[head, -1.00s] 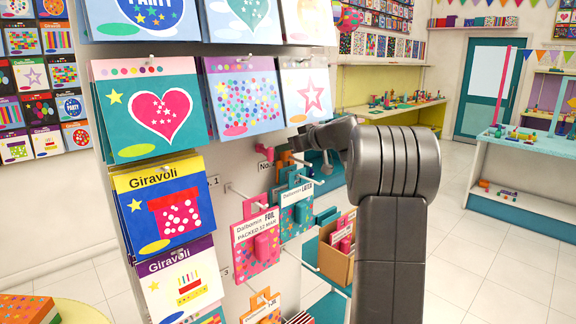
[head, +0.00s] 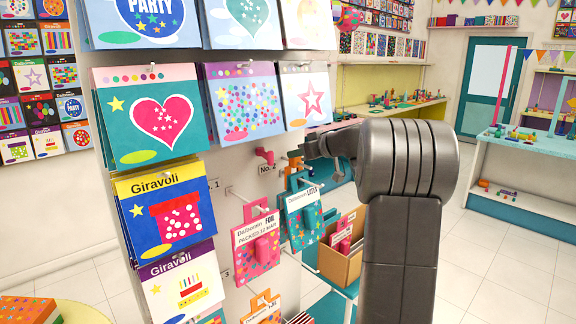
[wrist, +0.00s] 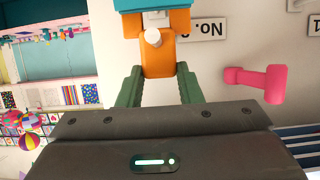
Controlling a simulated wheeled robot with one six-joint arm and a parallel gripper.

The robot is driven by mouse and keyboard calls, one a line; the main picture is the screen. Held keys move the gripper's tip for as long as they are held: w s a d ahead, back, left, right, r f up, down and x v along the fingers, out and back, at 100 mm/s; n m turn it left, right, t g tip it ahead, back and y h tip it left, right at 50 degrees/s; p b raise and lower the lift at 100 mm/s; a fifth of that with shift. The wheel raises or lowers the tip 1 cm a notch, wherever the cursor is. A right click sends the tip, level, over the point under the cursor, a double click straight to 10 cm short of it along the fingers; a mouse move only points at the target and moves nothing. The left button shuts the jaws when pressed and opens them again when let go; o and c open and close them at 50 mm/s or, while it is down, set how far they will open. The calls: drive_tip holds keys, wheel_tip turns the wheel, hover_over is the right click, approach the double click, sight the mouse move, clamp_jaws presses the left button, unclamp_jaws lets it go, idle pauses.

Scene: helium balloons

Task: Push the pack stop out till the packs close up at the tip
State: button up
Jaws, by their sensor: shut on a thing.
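My gripper (wrist: 152,85) is shut on an orange piece (wrist: 158,60), which I take to be the pack stop, with one green finger on each side. A white rod end (wrist: 152,37) shows in front of this piece. In the head view orange shows at the stop (head: 294,163), partly hidden by my gripper (head: 308,158). Teal Latex packs (head: 302,215) hang just below it; a teal edge (wrist: 150,5) is at the top of the wrist view. The spacing of the packs and the rod's tip are not clear.
A pink peg-like knob (head: 264,155) sticks out of the white panel close by; it also shows in the wrist view (wrist: 262,80). A pink Foil pack (head: 256,240) hangs lower left. Card packs (head: 158,115) fill the left. A cardboard box (head: 342,255) stands lower right.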

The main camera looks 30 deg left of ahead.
drive_tip(key=shift+s+d, duration=0.1)
drive_tip(key=shift+d, duration=0.1)
drive_tip(key=shift+s+d+p, duration=0.25)
drive_tip(key=shift+d+p, duration=0.2)
drive_tip(key=shift+d, duration=0.2)
drive_tip(key=shift+s+d+p, duration=0.25)
drive_tip(key=shift+d+p, duration=0.2)
drive_tip(key=shift+d, duration=0.2)
drive_tip(key=o, duration=1.1)
drive_tip(key=shift+d, duration=0.15)
drive_tip(key=shift+s+d+r, duration=0.2)
drive_tip(key=shift+d+r, duration=0.1)
drive_tip(key=shift+d, duration=0.2)
drive_tip(key=shift+p+v, duration=0.4)
drive_tip(key=shift+v, duration=1.95)
drive_tip(key=shift+s, duration=0.1)
drive_tip(key=shift+a+f, duration=0.1)
